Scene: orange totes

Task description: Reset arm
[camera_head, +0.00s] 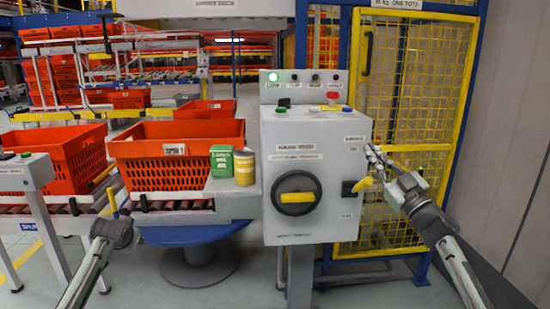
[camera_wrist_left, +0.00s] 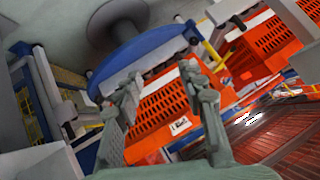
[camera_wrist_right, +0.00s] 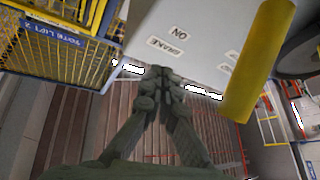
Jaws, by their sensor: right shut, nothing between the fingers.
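The grey control box (camera_head: 316,165) stands in the middle of the head view, with a black and yellow rotary knob (camera_head: 297,197) on its front. A yellow lever handle (camera_head: 362,184) sticks out at its right side; it looms large in the right wrist view (camera_wrist_right: 260,60). My right gripper (camera_head: 374,158) is beside the box's right side, just above that handle. Its fingers meet in the right wrist view (camera_wrist_right: 156,75), with nothing between them. My left arm is at the lower left of the head view. My left gripper (camera_wrist_left: 160,78) is open and empty in the left wrist view.
Orange totes (camera_head: 178,135) sit on the roller conveyor left of the box. A green box (camera_head: 221,160) and a yellow can (camera_head: 244,168) stand on a grey ledge. A yellow mesh cage (camera_head: 405,85) is behind my right arm. A blue round base (camera_head: 200,234) stands below the conveyor.

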